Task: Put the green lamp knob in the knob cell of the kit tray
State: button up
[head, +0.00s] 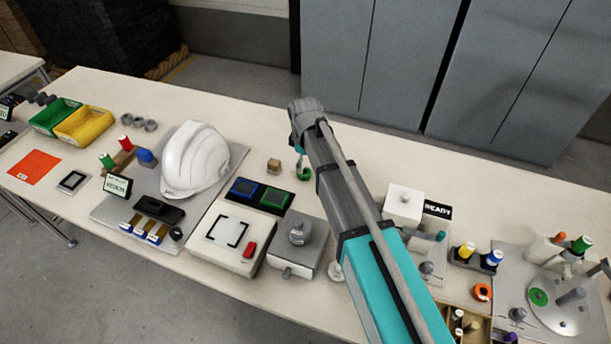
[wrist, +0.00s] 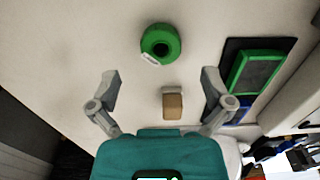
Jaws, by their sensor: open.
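A green ring-shaped piece (wrist: 160,43) with a dark centre and a small white label lies on the table, beyond my fingertips in the wrist view. It shows partly beside my gripper in the head view (head: 304,173). I cannot tell whether it is the lamp knob; green-topped pieces also stand at the left (head: 107,161) and far right (head: 580,244). My gripper (wrist: 161,84) is open and empty above the table. A grey tray (head: 112,212) carries a white helmet and small parts; I cannot tell whether it is the kit tray or make out a knob cell.
A small tan block (wrist: 173,106) lies between my fingers in the wrist view, below them. A dark panel with blue and green squares (head: 260,195) lies nearby. A white box (head: 403,203) stands right of my arm. Bare table surrounds the green ring.

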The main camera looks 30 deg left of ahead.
aim_at(304, 170)
jog(key=shift+f+b, duration=1.95)
jog(key=shift+f, duration=0.2)
jog(key=c, duration=1)
jog(key=shift+r, duration=0.15)
jog(key=shift+r+p, duration=0.9)
jog(key=shift+p, duration=0.2)
jog(key=s+d+r+p, duration=0.2)
jog(key=s+r+p, duration=0.9)
jog(key=s, duration=0.3)
